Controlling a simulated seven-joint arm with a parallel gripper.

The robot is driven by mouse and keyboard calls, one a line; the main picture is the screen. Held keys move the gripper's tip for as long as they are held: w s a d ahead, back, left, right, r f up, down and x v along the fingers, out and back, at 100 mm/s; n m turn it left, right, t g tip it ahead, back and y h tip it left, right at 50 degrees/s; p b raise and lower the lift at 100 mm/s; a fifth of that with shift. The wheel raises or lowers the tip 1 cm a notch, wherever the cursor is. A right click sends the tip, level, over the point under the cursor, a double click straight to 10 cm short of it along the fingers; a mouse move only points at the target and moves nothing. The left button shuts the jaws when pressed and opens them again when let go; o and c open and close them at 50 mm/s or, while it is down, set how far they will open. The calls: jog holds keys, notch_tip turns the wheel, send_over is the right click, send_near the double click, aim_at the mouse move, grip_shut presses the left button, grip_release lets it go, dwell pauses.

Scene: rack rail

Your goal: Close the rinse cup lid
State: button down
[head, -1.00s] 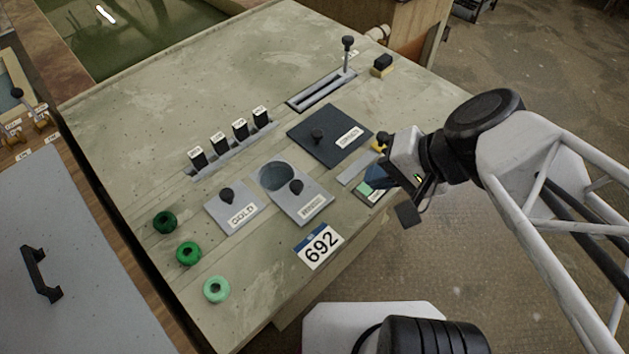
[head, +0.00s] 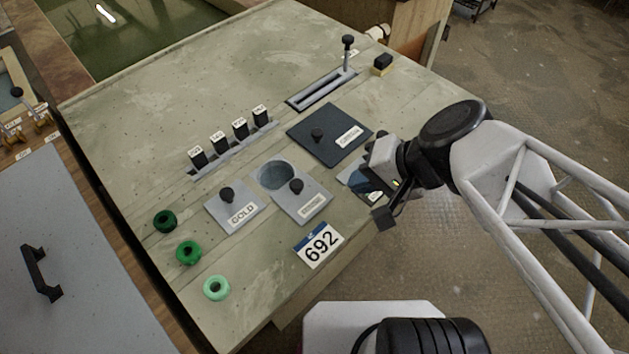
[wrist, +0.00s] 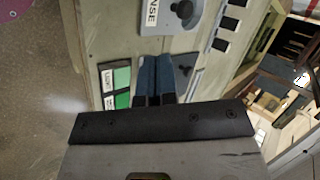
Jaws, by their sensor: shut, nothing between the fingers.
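The rinse cup lid (head: 308,206) is a grey plate with a black knob (head: 296,186) and a label. It lies flat on the bench, and the round cup opening (head: 274,174) shows uncovered beside it, up and to the left. In the wrist view part of the lid (wrist: 168,32) shows at the top, with "NSE" readable and its knob (wrist: 183,9). My gripper (head: 357,179) is to the right of the lid, apart from it. Its blue fingers (wrist: 153,60) are together and empty, pointing towards the lid.
A dark square plate with a knob (head: 345,122) lies behind the lid, and a plate labelled GOLD (head: 231,213) lies to its left. Black switches (head: 219,140) stand behind. A green-and-white panel (wrist: 115,84) is beside my fingers. Green rings (head: 188,253) lie front left.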

send_near(314, 196)
jog(key=shift+a+x, duration=0.25)
jog(key=shift+x, duration=1.65)
jog(key=shift+w+a, duration=0.25)
jog(key=shift+a, duration=0.55)
jog(key=shift+w+a, duration=0.3)
jog(key=shift+a, duration=0.55)
jog(key=shift+f, duration=0.1)
jog(key=shift+w+a, duration=3.05)
jog(key=shift+s+d+r, duration=0.15)
jog(key=shift+s+d, duration=0.05)
jog(key=shift+d, duration=0.4)
jog(key=shift+s+d+r, duration=0.1)
jog(key=shift+s+d, duration=0.1)
jog(key=shift+d, duration=0.45)
jog(key=shift+s+d+r, duration=0.15)
jog(key=shift+s+d, duration=0.05)
jog(key=shift+d, duration=0.4)
jog(key=v, duration=1)
